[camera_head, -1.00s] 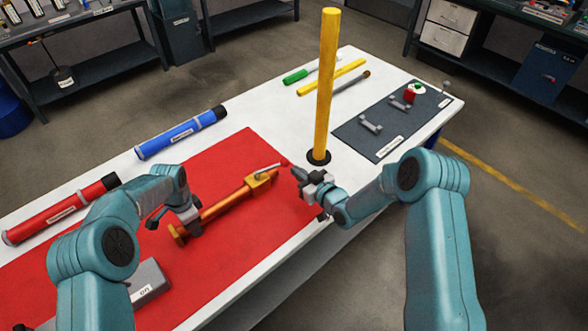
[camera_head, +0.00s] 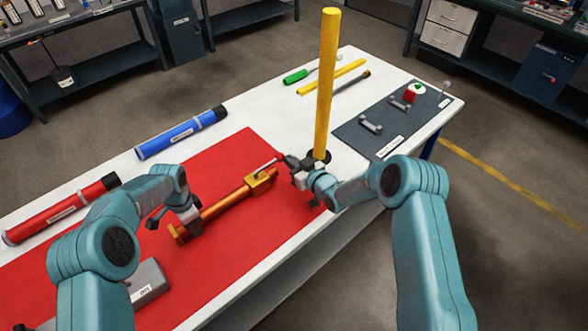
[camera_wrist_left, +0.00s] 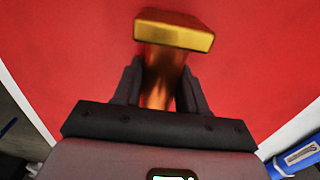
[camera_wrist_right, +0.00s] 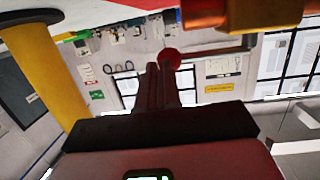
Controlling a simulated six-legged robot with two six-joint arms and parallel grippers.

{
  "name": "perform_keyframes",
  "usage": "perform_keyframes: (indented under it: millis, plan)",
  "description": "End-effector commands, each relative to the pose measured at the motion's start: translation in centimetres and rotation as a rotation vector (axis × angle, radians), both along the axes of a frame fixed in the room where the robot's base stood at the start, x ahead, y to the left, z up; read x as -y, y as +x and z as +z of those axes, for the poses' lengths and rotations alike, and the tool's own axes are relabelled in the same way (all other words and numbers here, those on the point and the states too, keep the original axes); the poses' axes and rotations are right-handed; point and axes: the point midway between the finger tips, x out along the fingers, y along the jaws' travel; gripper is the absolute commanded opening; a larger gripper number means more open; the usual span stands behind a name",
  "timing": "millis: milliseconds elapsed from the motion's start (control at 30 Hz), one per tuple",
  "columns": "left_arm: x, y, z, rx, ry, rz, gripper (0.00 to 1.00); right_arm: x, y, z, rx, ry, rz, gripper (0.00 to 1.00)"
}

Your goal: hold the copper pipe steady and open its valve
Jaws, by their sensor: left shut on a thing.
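The copper pipe (camera_head: 222,208) lies on the red mat, with a brass valve body (camera_head: 260,181) at its right end. The valve's grey lever (camera_head: 268,164) points up and right, ending in a red knob (camera_wrist_right: 170,58). My left gripper (camera_head: 189,222) is shut around the pipe near its left end. The left wrist view shows the pipe (camera_wrist_left: 160,85) between both fingers, with its brass end cap (camera_wrist_left: 174,31) beyond. My right gripper (camera_head: 287,161) is at the lever's knob. Its fingers (camera_wrist_right: 163,72) are together with nothing between them; whether they touch the knob is unclear.
A tall yellow post (camera_head: 326,90) stands close behind my right gripper. Blue (camera_head: 182,133) and red (camera_head: 62,209) tubes lie along the table's far left. A grey block (camera_head: 149,283) sits near my left arm. A dark mat (camera_head: 385,135) with small parts lies right.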

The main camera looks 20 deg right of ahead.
Motion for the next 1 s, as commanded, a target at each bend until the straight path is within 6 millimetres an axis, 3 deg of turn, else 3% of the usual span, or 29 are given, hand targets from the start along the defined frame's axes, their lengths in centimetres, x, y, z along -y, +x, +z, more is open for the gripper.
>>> perform_keyframes:
  millis: [367,800,1000]
  plan:
    - [0.0,-0.1,0.0,-0.003,0.002,-0.008,0.0,0.7,-0.7,0.2,0.0,0.001,-0.004,0.0]
    - [0.0,-0.1,-0.1,-0.004,0.003,-0.007,0.0,6.2,-8.8,2.0,-0.002,0.0,-0.005,0.0]
    - [0.0,-0.1,-0.1,-0.004,0.003,-0.006,0.0,7.6,-11.0,2.6,-0.001,0.001,-0.003,0.0]
